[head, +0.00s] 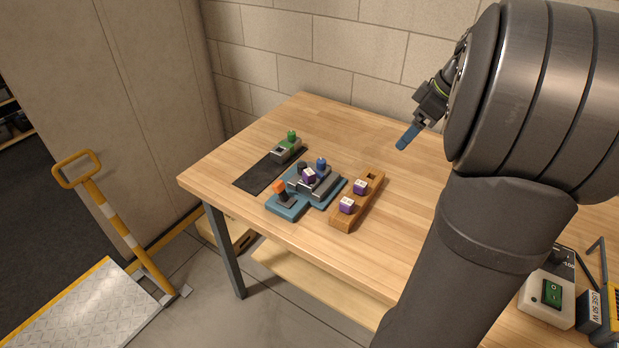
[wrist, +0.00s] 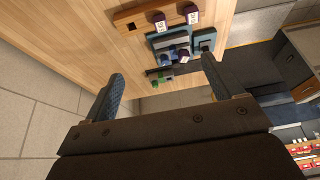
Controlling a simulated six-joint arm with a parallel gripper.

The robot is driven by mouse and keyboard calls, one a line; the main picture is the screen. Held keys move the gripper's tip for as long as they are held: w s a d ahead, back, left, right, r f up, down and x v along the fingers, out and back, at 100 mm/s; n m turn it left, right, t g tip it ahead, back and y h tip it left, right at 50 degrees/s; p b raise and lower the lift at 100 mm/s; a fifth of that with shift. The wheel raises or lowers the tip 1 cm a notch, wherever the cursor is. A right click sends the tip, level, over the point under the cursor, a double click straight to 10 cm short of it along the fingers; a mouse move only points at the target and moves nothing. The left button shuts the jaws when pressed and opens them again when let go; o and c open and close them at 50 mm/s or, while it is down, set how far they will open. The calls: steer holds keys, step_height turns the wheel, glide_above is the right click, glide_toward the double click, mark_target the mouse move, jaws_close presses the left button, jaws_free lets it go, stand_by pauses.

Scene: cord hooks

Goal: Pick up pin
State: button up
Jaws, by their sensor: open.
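Two purple pieces with white labelled tops, which look like pins, stand in a wooden rack (head: 363,206): one near its front end (head: 347,205), one near its middle (head: 360,187). The rack's far hole looks empty. A third purple pin (head: 309,175) sits in the blue fixture (head: 287,209). The wrist view shows the two rack pins (wrist: 158,20) (wrist: 190,14) at the top. My gripper (head: 405,138) is above the table, behind and right of the rack, apart from everything. Its blue fingers show spread and empty in the wrist view (wrist: 161,68).
The fixture carries an orange block (head: 279,187), a blue knob (head: 321,163) and grey parts. A green-knobbed grey piece (head: 286,149) stands at the black strip's (head: 259,174) far end. A white box with a green switch (head: 551,293) is at lower right.

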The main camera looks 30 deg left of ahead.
steer(key=c, duration=0.6)
steer(key=shift+o, duration=0.2)
steer(key=m+h, duration=0.5)
glide_above(310, 173)
step_height(310, 173, down, 16)
steer(key=shift+s+a+r, duration=0.15)
steer(key=shift+r, duration=0.1)
steer(key=shift+w+f, duration=0.2)
steer(key=shift+f, duration=2.5)
